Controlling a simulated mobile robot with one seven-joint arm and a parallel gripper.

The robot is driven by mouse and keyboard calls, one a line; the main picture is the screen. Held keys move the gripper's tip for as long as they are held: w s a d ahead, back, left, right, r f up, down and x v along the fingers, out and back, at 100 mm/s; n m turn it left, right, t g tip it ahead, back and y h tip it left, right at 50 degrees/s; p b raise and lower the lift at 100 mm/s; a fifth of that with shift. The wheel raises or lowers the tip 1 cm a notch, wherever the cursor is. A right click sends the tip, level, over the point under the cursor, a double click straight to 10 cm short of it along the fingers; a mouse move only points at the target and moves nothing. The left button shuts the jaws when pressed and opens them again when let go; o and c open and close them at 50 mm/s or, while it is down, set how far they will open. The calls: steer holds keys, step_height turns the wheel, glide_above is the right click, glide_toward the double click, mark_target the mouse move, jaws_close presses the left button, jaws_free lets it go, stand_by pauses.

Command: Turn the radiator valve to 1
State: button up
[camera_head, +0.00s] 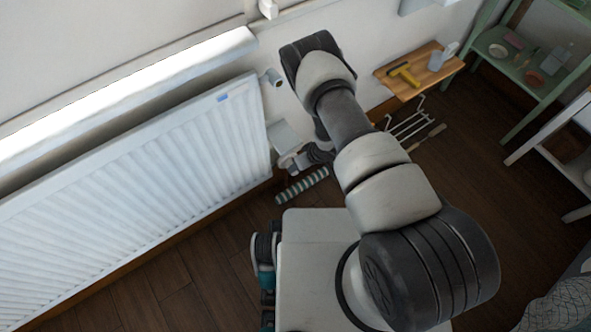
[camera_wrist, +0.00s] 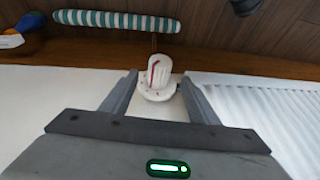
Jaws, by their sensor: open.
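The scale marks are too small to read, so the setting cannot be told. The white radiator (camera_head: 170,165) stands along the wall at left in the head view and shows at right in the wrist view. In the head view my gripper (camera_head: 304,158) is low by the radiator's right end, and my arm hides part of that area.
A striped roll (camera_head: 301,186) lies on the floor below my gripper. A wooden shelf (camera_head: 398,84) with a yellow-handled tool, a white wire rack (camera_head: 408,122) and a green shelving unit (camera_head: 500,76) stand at right. Another white fitting (camera_head: 271,77) is at the radiator's upper right corner.

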steer(key=b+x, duration=0.2)
steer(key=x, duration=0.5)
steer(key=shift+f, duration=0.1)
steer(key=c, duration=1)
steer(key=shift+c, duration=0.2)
steer(key=shift+w, duration=0.15)
